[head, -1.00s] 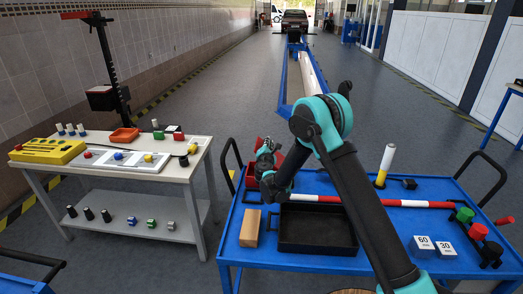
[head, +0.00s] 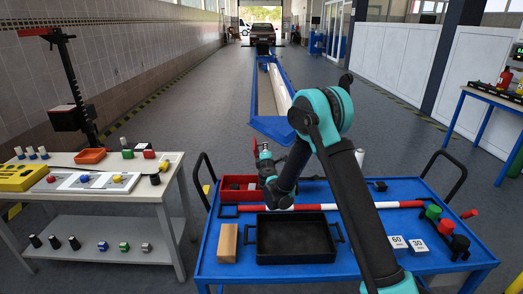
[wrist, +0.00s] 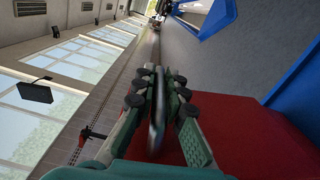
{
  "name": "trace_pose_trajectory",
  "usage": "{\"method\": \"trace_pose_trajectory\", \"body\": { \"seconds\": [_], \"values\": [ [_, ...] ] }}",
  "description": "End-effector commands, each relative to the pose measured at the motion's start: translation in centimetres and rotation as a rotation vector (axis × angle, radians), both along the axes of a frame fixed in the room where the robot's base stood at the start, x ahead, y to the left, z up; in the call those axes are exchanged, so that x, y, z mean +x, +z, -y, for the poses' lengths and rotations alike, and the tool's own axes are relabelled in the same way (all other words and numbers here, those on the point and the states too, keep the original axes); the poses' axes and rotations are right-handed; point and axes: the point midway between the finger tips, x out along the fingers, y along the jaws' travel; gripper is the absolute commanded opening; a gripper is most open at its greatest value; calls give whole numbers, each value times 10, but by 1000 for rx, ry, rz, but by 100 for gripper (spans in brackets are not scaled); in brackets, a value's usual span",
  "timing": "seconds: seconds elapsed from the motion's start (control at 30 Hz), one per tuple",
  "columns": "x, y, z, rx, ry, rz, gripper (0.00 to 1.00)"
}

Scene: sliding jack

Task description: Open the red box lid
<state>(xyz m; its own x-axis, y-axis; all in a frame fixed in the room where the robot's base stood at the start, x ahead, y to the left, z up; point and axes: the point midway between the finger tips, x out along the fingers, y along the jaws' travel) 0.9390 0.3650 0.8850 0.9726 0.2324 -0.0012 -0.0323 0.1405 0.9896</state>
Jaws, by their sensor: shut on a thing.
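The red box (head: 240,188) stands at the back left of the blue trolley and its dark inside shows, so it is at least partly open. My gripper (head: 264,152) is above the box's right part. In the wrist view its fingers (wrist: 157,100) are shut on a thin, dark, handle-like piece. A broad red surface, apparently the lid (wrist: 245,135), lies beside and below the fingers. My arm hides much of the lid in the head view.
On the blue trolley (head: 340,262) are a black tray (head: 296,240), a wooden block (head: 227,243), a red-and-white bar (head: 400,204) and number blocks (head: 397,243). A work table (head: 95,192) stands to the left.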

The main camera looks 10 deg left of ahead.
Motion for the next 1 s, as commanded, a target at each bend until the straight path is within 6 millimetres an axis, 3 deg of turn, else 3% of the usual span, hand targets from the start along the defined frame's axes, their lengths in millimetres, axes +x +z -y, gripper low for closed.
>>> {"method": "trace_pose_trajectory", "body": {
  "seconds": [0.47,0.5,0.67,1.0],
  "values": [
    [-1,-1,2,0,1,0,0],
    [-1,-1,2,0,1,0,14],
    [0,-1,2,-1,1,0,32],
    [-3,0,3,-1,1,0,32]
  ]
}}
